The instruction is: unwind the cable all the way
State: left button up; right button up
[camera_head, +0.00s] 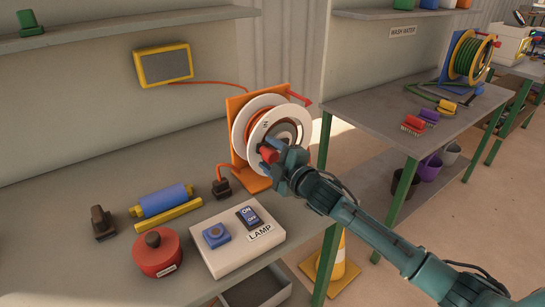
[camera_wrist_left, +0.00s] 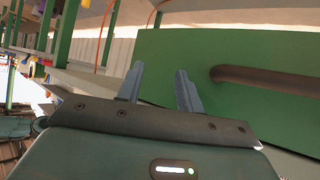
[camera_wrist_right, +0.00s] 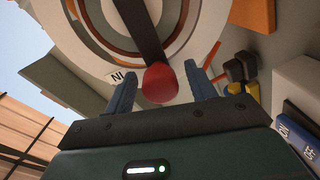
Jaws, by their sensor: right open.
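The cable reel (camera_head: 246,131) has white discs on an orange stand at the back of the near bench. Orange cable (camera_head: 222,172) runs from it to a dark plug (camera_head: 221,188) on the bench. The reel's crank has a red knob (camera_head: 268,155). My right gripper (camera_head: 272,158) is at the knob; in the right wrist view (camera_wrist_right: 158,88) its fingers are apart with the red knob (camera_wrist_right: 160,83) between them, and a dark crank arm runs up from the knob. My left gripper shows only in its own wrist view (camera_wrist_left: 157,85), open and empty, away from the reel.
A lamp switch box (camera_head: 236,236), a red round object (camera_head: 157,252), a blue roller (camera_head: 162,200) and a yellow bar (camera_head: 168,215) lie on the near bench. A traffic cone (camera_head: 338,262) stands beside it. Another bench at right holds a green hose reel (camera_head: 467,57).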

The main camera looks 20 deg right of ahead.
jog(key=b+v, duration=0.1)
jog(key=v, duration=1.2)
jog(key=shift+s+a+r, duration=0.1)
jog(key=shift+c, duration=0.2)
